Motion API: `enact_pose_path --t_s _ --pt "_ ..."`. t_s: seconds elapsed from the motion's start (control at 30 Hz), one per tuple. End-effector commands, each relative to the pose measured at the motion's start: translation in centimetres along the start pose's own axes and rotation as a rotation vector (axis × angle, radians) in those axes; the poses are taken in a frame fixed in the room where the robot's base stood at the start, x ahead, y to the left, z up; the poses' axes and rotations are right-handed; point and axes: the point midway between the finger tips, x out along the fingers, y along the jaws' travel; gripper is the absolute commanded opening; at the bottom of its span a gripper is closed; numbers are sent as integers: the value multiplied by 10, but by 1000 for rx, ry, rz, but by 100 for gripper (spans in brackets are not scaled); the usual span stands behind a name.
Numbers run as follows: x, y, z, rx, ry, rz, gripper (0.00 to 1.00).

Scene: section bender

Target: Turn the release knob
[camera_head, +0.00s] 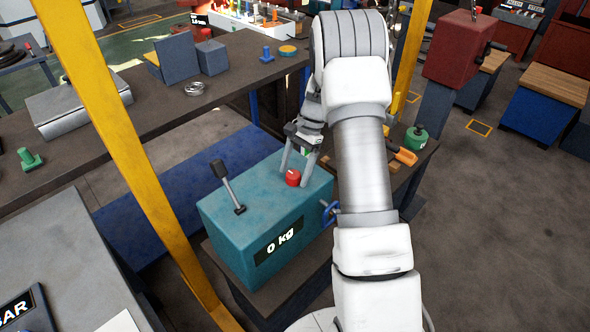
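A red release knob (293,177) sits on top of a teal box-shaped unit (233,247) with a "0 kg" display on its front. My gripper (294,176) points down at the knob, with one finger on its left and the other on its right. The fingers look apart, with the knob between or just in front of them. I cannot tell whether they touch it. A grey lever with a black knob (217,168) stands on the left of the unit's top. A blue handwheel (329,212) is on its right side, partly hidden by my arm.
A yellow post (128,150) rises left of the unit, and another (411,60) stands behind my arm. A dark workbench (150,115) behind holds boxes and small parts. A green weight (416,137) and an orange-handled tool (404,157) lie right of my arm.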

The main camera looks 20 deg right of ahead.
Motion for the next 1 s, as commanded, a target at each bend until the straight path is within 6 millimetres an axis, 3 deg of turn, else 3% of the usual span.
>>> enact_pose_path --t_s 0.23,0.37,1.0 --pt "-1 0 0 1 1 -1 82" --pt "-12 -1 -1 0 3 -4 82" --pt "-153 0 0 1 2 -3 82"
